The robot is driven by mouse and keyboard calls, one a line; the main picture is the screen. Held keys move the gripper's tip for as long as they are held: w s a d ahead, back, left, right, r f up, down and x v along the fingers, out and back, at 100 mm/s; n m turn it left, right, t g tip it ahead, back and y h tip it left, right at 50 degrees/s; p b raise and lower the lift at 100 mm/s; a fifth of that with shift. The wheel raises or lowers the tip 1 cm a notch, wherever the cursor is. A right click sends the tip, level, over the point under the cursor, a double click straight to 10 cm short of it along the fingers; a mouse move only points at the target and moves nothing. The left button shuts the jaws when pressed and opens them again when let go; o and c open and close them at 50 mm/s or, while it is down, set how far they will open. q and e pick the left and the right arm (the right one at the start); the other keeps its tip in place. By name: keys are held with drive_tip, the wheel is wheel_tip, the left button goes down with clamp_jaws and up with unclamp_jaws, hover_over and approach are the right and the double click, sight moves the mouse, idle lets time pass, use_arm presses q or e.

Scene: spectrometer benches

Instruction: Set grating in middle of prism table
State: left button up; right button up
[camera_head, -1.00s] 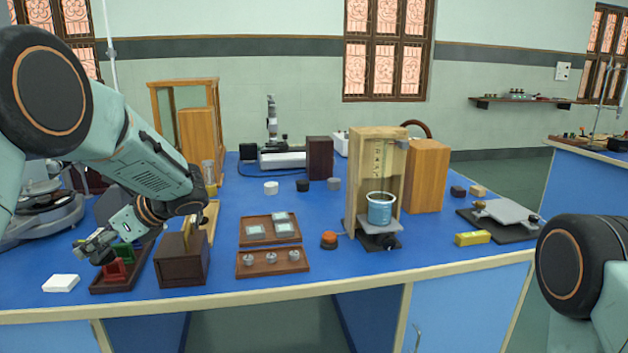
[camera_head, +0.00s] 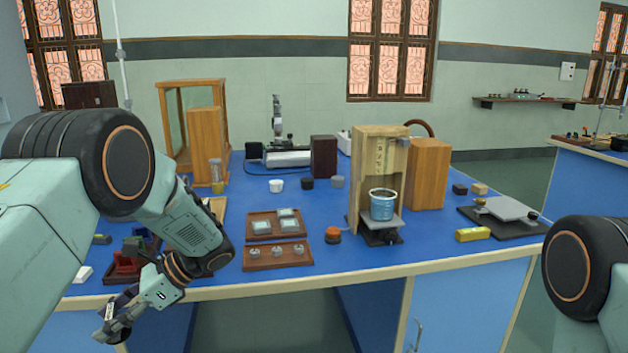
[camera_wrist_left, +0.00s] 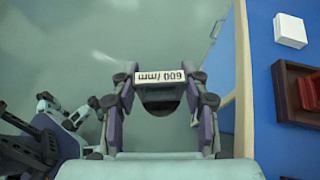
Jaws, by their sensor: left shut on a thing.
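In the head view my left gripper (camera_head: 112,328) hangs low at the left, in front of the bench's front edge, pointing down and left. The grating is too small there to make out well. The prism table cannot be seen in either current view. My right gripper is out of view; only part of my right arm shows at the right.
Red (camera_head: 127,263) and green holders stand in a dark tray at the bench's left, beside a white block (camera_wrist_left: 290,31). Wooden trays (camera_head: 278,257) with small parts, a wooden stand with a blue beaker (camera_head: 382,206) and a yellow block (camera_head: 473,234) stand farther right.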

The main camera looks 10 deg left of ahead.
use_arm(q)
drive_tip(key=s+d+f+n+g+h, duration=0.3)
drive_tip(key=s+d+f+n+g, duration=0.15)
drive_tip(key=d, duration=0.25)
drive_tip(key=d+r+n+t+h, duration=0.2)
drive_tip(key=d+n+t+h, duration=0.6)
drive_tip(key=n, duration=0.8)
drive_tip(key=d+r+n+t+h, duration=0.1)
drive_tip(key=d+n+t+h, duration=0.7)
drive_tip(key=n, duration=0.8)
drive_tip(key=shift+w+d+r+t+h, duration=0.2)
drive_tip(key=shift+d+r+t+h, duration=0.15)
drive_tip(key=shift+t+h, duration=0.6)
drive_tip(key=shift+y, duration=0.25)
